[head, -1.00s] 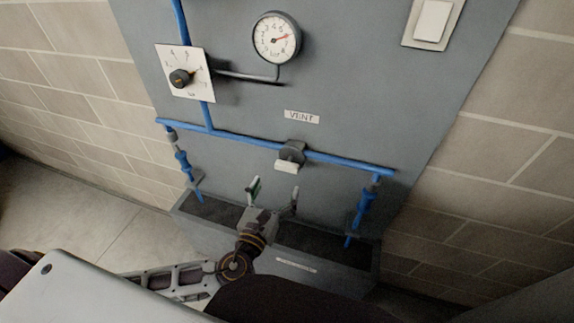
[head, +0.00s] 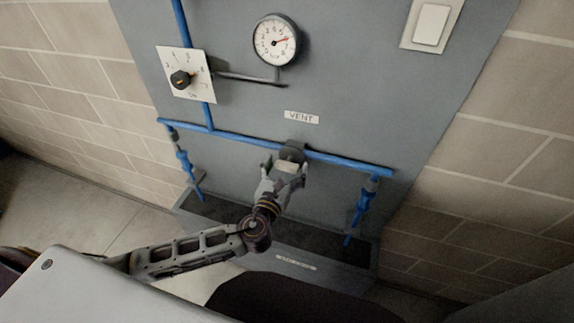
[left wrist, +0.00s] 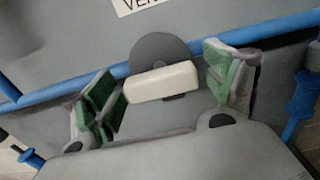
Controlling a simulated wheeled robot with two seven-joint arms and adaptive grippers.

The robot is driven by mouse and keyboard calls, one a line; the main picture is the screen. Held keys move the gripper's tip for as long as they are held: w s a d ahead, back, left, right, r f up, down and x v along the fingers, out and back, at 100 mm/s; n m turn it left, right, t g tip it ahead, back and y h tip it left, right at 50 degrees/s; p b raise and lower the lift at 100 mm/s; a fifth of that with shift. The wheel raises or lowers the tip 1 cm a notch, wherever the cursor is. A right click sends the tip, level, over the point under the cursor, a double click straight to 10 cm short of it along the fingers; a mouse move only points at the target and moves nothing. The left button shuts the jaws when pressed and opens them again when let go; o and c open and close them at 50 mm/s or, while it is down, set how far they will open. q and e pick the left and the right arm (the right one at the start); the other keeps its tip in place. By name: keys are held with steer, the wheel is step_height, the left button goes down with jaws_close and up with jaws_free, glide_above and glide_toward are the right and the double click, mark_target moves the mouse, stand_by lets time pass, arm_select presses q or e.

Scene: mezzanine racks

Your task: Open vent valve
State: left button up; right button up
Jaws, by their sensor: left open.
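The vent valve is a grey round body (head: 292,152) with a pale block handle (head: 288,167) on the blue horizontal pipe, below the VENT label (head: 301,117). In the left wrist view the pale handle (left wrist: 162,82) lies crosswise, slightly tilted, in front of the grey disc (left wrist: 158,52). My left gripper (head: 285,172) is at the valve. In the left wrist view its green-padded fingers (left wrist: 166,90) are open, one on each side of the handle, with a gap showing on the right; contact on the left is unclear. My right gripper is not in view.
A gauge (head: 276,40) and a dial plate with a black knob (head: 181,79) are above on the grey panel (head: 350,100). Blue drop pipes hang at left (head: 185,165) and right (head: 362,205) over a grey trough (head: 362,280). A switch (head: 431,24) is at upper right.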

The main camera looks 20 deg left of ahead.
arm_select(q)
steer(key=shift+w, duration=0.3)
steer(key=c, duration=1)
